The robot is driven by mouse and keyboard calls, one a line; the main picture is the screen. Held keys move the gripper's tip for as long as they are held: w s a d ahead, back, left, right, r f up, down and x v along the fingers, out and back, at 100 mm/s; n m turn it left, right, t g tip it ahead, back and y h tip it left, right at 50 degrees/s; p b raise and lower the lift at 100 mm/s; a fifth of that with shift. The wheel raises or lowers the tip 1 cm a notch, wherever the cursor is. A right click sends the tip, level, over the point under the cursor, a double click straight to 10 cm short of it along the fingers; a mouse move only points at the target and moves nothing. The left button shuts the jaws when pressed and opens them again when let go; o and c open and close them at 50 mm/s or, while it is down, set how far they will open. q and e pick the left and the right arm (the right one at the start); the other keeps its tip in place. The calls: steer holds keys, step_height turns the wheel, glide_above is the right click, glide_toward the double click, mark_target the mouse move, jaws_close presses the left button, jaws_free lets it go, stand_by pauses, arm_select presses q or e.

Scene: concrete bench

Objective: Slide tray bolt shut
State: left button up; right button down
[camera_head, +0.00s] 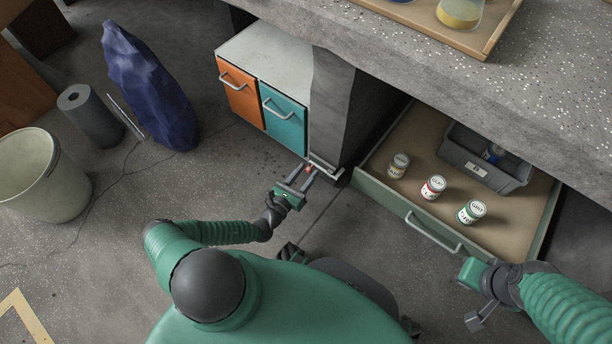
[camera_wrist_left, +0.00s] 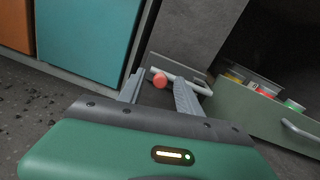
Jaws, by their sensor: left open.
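The bolt is a pale metal bar (camera_head: 325,166) with a red knob (camera_head: 309,169), low at the foot of the concrete bench leg. In the left wrist view the bar (camera_wrist_left: 192,84) runs across a plate, and the red knob (camera_wrist_left: 159,81) is near its left end. My left gripper (camera_head: 304,173) is open, with its fingers reaching to either side of the knob; I cannot tell whether they touch it. My right gripper (camera_head: 479,316) is at the lower right, away from the bolt, and its jaw state is unclear.
A green-fronted drawer (camera_head: 376,195) stands open to the right, holding several cans and a grey bin (camera_head: 465,171). Orange (camera_head: 240,97) and teal (camera_head: 283,119) cabinet fronts are left of the leg. A bucket (camera_head: 45,180), grey roll (camera_head: 91,118) and blue sack (camera_head: 148,85) stand far left.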

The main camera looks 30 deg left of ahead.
arm_select(q)
jaws_close()
stand_by(1.4)
